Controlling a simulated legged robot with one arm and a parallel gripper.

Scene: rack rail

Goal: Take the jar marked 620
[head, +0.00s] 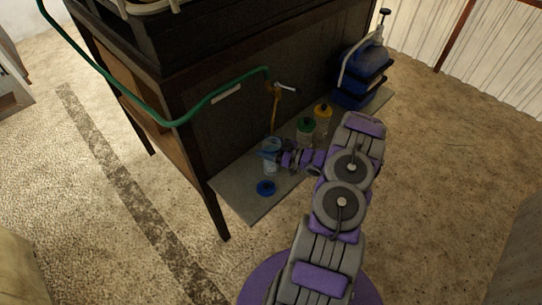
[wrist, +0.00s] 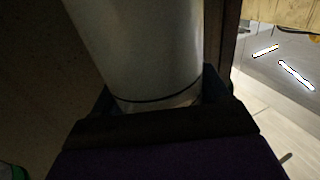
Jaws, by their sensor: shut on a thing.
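My gripper (head: 271,154) is shut on a pale, clear-looking jar (head: 271,168) at the near left part of the low grey shelf; I cannot tell whether the jar touches the shelf. In the wrist view the jar (wrist: 145,50) is a large, pale, slightly tilted cylinder with a dark line around it, between the dark jaws (wrist: 158,105). A jar with a green lid (head: 306,126) and one with a yellow lid (head: 323,111) stand farther back. No 620 mark is readable on any jar.
A round blue lid (head: 265,188) shows at the shelf's (head: 245,205) near end. A dark wooden cabinet (head: 170,125) stands behind and above. A green hose (head: 185,118) runs to a tap (head: 284,87) over the jars.

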